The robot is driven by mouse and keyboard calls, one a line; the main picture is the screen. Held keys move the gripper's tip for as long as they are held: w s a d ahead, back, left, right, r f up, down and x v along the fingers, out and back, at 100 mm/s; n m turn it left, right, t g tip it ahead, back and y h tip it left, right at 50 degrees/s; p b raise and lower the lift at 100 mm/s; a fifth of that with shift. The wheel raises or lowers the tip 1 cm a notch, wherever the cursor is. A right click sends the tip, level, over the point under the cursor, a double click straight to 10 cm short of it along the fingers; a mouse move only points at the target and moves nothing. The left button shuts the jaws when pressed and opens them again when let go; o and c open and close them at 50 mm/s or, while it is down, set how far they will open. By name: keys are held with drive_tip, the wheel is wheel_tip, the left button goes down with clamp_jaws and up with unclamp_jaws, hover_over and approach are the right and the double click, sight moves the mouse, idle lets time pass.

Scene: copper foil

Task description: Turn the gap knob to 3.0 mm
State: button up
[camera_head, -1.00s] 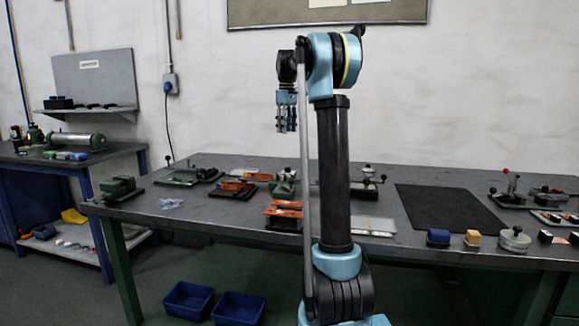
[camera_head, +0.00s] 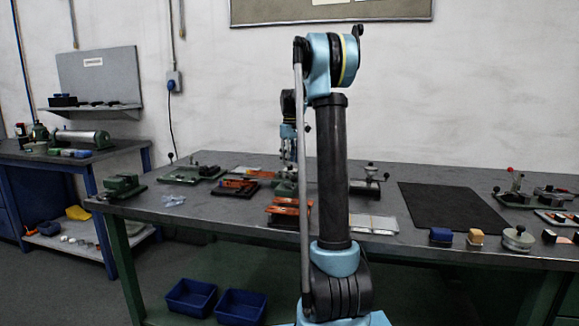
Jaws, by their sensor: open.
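My gripper (camera_head: 289,158) points down above the back middle of the bench, left of my arm column. It looks empty, and its fingers are small and partly behind a thin arm link. A small green device stands under or behind it and is mostly hidden. Right of my arm, a dark device with a silver round knob (camera_head: 370,167) on top and a black ball handle (camera_head: 385,176) shows in part. I cannot tell which of these carries the gap knob, and no scale can be read.
The grey bench (camera_head: 230,220) holds orange-topped blocks (camera_head: 284,212), a green vice (camera_head: 122,186) and fixtures at the back left. A black mat (camera_head: 450,207) lies flat on the right.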

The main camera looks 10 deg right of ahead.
sight(290, 167)
drive_tip(key=shift+f, duration=1.2)
drive_tip(key=shift+c, duration=0.2)
clamp_jaws()
